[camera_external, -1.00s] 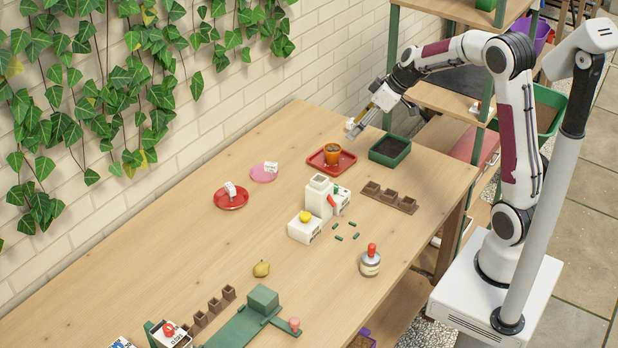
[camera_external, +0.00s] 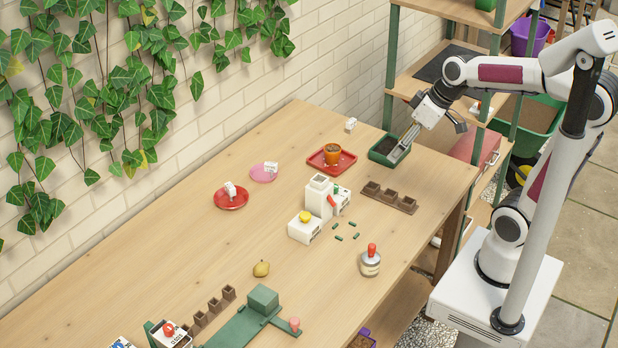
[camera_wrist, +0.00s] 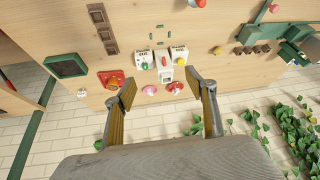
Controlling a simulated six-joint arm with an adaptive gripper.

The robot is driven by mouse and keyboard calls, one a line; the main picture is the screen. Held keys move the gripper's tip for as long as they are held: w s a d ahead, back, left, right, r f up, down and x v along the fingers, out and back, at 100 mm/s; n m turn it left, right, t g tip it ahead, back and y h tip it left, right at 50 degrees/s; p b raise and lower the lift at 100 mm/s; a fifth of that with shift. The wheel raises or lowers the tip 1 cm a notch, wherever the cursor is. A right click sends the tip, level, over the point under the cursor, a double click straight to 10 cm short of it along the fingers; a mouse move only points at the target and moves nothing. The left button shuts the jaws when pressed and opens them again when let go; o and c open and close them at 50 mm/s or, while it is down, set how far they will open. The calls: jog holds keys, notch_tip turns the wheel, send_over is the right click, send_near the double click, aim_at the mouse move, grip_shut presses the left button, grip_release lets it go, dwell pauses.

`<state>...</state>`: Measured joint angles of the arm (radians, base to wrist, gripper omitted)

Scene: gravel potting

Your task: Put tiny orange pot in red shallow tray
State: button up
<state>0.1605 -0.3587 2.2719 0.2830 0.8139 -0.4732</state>
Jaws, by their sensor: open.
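The tiny orange pot (camera_external: 332,155), filled with dark soil, stands upright in the red shallow tray (camera_external: 346,167) at the far end of the table. In the wrist view the orange pot (camera_wrist: 114,83) is at the left finger's tip, with the red tray (camera_wrist: 103,76) around it. My gripper (camera_external: 397,157) is open and empty, to the right of the tray in the external view, in front of the green soil box. In the wrist view my gripper (camera_wrist: 163,88) shows its two fingers wide apart with nothing between them held.
The green soil box (camera_external: 378,157) stands right of the tray. A red saucer (camera_external: 231,203) and pink saucer (camera_external: 264,178) lie left.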

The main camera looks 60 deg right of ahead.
jog(key=s+f+m+h, duration=0.1)
jog(key=s, duration=1.1)
jog(key=shift+m+h, duration=0.3)
jog(key=shift+m, duration=0.1)
